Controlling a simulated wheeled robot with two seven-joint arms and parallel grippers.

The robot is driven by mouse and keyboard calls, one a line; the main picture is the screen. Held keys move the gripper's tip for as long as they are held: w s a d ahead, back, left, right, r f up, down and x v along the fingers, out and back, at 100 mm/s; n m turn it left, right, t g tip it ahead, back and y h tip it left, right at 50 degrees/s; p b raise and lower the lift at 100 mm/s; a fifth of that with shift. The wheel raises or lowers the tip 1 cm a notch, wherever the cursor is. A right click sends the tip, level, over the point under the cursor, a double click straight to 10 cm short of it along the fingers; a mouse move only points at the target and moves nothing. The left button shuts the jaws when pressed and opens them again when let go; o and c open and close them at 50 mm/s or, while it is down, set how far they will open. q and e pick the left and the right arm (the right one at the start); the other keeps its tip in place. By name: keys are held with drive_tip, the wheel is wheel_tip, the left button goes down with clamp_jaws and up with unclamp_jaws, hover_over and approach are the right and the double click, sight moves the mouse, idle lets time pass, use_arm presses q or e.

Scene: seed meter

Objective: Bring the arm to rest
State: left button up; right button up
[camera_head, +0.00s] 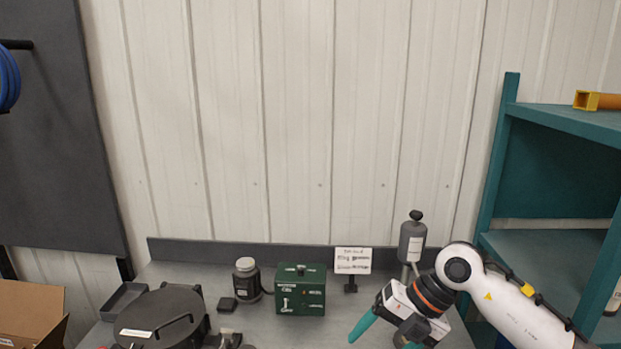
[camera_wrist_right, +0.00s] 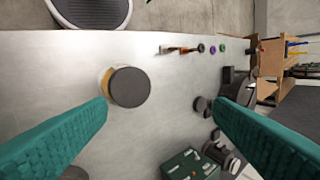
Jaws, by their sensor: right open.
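My right arm comes in from the right in the head view, with its white links and orange ring above the right end of the grey bench (camera_head: 240,320). My right gripper (camera_head: 386,336) has teal fingers that point down and to the left. In the right wrist view the gripper (camera_wrist_right: 160,106) is open, its two fingers wide apart with nothing held between them. A dark round-topped piece with a tan side (camera_wrist_right: 130,87) shows beyond the left finger, apart from it as far as I can tell. My left gripper is not in view.
A green box (camera_head: 301,290), a dark jar (camera_head: 246,281), a small sign (camera_head: 352,261) and a grey canister (camera_head: 412,241) stand along the back of the bench. A round black lidded device (camera_head: 158,318) is at left. Teal shelving (camera_head: 498,170) stands at right, close to my arm.

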drive_tip(key=s+a+r+m+t+y, duration=0.2)
drive_tip(key=s+a+r+t+y, duration=0.15)
drive_tip(key=a+r+y, duration=0.75)
drive_tip(key=w+d+f+m+t+h, duration=0.2)
drive_tip(key=d+m+t+h, duration=0.25)
drive_tip(key=m+t, duration=0.55)
drive_tip(key=w+d+f+m+t+h, duration=0.15)
drive_tip(key=d+m+t+h, duration=0.4)
drive_tip(key=m, duration=0.55)
drive_tip(key=s+d+f+m+g+h, duration=0.2)
drive_tip(key=d+f+m+h, duration=0.2)
drive_tip(key=f, duration=0.3)
drive_tip(key=s+d+f+m+g+h, duration=0.2)
drive_tip(key=d+f+m+h, duration=0.2)
drive_tip(key=f, duration=0.3)
drive_tip(key=s+d+f+m+g, duration=0.1)
drive_tip(key=s+f+g, duration=0.55)
drive_tip(key=s, duration=0.45)
drive_tip(key=s+d+f+g, duration=0.1)
drive_tip(key=s+f+g, duration=0.4)
drive_tip(key=s+f, duration=0.4)
wheel_tip(320, 180, down, 24)
drive_tip(key=s+g, duration=0.2)
drive_tip(key=s+d+f, duration=0.2)
drive_tip(key=s+f, duration=1.4)
drive_tip(key=shift+s+d+f+g, duration=0.2)
drive_tip(key=shift+s+f+g, duration=0.1)
drive_tip(key=shift+f+g, duration=0.1)
